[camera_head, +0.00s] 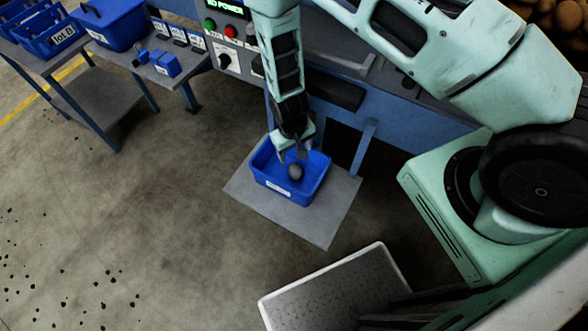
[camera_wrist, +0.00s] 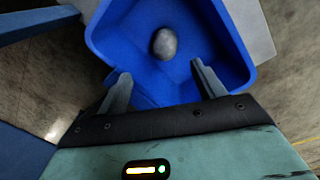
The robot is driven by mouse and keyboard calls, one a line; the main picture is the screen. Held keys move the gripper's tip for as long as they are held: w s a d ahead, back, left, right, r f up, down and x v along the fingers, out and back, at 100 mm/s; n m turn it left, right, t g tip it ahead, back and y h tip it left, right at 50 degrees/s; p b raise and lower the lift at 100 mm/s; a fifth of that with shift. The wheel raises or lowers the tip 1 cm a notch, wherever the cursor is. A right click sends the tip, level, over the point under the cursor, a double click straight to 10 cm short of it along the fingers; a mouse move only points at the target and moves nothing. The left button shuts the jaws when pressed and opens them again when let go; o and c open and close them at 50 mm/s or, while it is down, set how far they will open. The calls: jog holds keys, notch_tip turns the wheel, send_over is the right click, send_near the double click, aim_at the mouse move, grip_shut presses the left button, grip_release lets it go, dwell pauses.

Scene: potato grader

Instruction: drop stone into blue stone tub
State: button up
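The blue stone tub (camera_head: 292,193) sits on a grey plate on the floor, with a white label on its front wall. It also fills the upper part of the wrist view (camera_wrist: 105,40). The grey, rounded stone (camera_head: 296,172) shows inside the tub's outline; in the wrist view the stone (camera_wrist: 165,43) lies beyond the fingertips, apart from both. I cannot tell whether it touches the tub's floor. My gripper (camera_head: 292,157) points down over the tub; in the wrist view my gripper (camera_wrist: 161,69) has its two fingers spread, with nothing between them.
The grey plate (camera_head: 325,222) extends around the tub. A blue machine frame with a leg (camera_head: 364,148) stands close behind it. A white-edged panel (camera_head: 335,290) is at the bottom. Blue bins (camera_head: 110,22) stand on a bench at upper left. The floor at left is open.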

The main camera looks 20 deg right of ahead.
notch_tip(320, 180, up, 17)
jog(key=a, duration=0.1)
jog(key=shift+a+r, duration=0.2)
dwell(0.4)
jog(key=shift+s, duration=0.1)
jog(key=s+a+r+n+y, duration=0.25)
jog(key=s+a+r, duration=0.35)
jog(key=s+r, duration=0.55)
jog(key=s+d+r+n, duration=0.1)
jog(key=s+r+n, duration=0.3)
jog(key=s+r, duration=0.4)
jog(key=shift+s+d+r+h, duration=0.2)
jog(key=shift+r+h, duration=0.25)
jog(key=shift+r, duration=0.15)
jog(key=shift+a, duration=0.1)
